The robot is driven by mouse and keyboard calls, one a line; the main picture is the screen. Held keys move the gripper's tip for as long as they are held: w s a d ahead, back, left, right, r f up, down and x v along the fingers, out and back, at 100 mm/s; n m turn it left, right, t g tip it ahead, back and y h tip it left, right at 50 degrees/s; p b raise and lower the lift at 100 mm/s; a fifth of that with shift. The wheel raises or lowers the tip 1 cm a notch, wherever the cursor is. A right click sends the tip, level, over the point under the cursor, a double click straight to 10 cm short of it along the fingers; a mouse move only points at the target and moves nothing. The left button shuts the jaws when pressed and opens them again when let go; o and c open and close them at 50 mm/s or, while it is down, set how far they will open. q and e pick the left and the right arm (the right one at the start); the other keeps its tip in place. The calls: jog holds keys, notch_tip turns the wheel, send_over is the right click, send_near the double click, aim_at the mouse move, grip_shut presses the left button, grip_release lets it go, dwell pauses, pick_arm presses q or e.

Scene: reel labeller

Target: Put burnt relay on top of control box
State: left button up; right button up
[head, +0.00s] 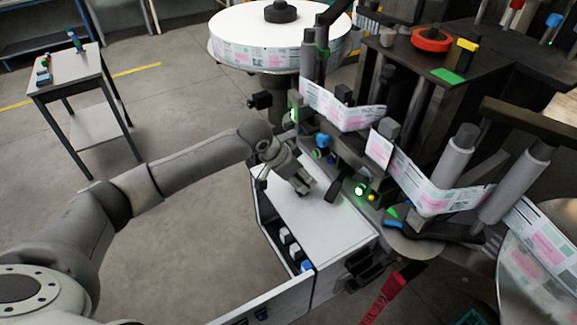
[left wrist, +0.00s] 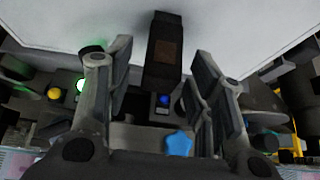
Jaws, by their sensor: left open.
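The burnt relay (left wrist: 165,50) is a dark upright block with a brownish patch, seen in the left wrist view against a white surface. The control box (head: 318,218) is a cabinet with a flat white top and an open front. In the head view my left gripper (head: 307,187) points down over this white top, fingers open. My right gripper is not in view.
The labelling machine, with a green lamp (head: 360,190) and label web (head: 430,190), stands close behind the box. The box's open door (head: 270,300) sticks out to the front left. Several relays (head: 290,243) sit inside. A small table (head: 75,75) stands far left.

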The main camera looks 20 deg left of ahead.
pick_arm(q)
jog(key=b+v, duration=0.1)
jog(key=v, duration=0.9)
jog(key=shift+b, duration=0.35)
jog(key=shift+f, duration=0.1)
